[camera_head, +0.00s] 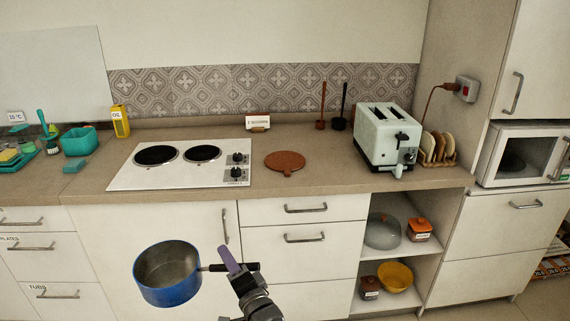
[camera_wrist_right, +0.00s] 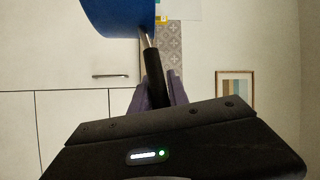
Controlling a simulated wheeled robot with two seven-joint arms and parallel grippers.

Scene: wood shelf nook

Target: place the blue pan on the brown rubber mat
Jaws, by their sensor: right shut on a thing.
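The blue pan (camera_head: 168,275) is in the air in front of the lower cabinets, below the counter edge, its open top facing up. My right gripper (camera_head: 236,264) is shut on the pan's dark handle, to the right of the pan. In the right wrist view the pan (camera_wrist_right: 120,14) shows at the top, with its black handle between the purple fingers (camera_wrist_right: 158,92). The round brown mat (camera_head: 286,161) lies flat and bare on the counter, right of the hob, up and to the right of the pan. My left gripper is not in view.
The white hob (camera_head: 133,178) with two plates lies left of the mat. A toaster (camera_head: 388,139) and a toast rack (camera_head: 437,149) stand to its right. A small sign (camera_head: 258,122) stands behind. The counter around the mat is clear.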

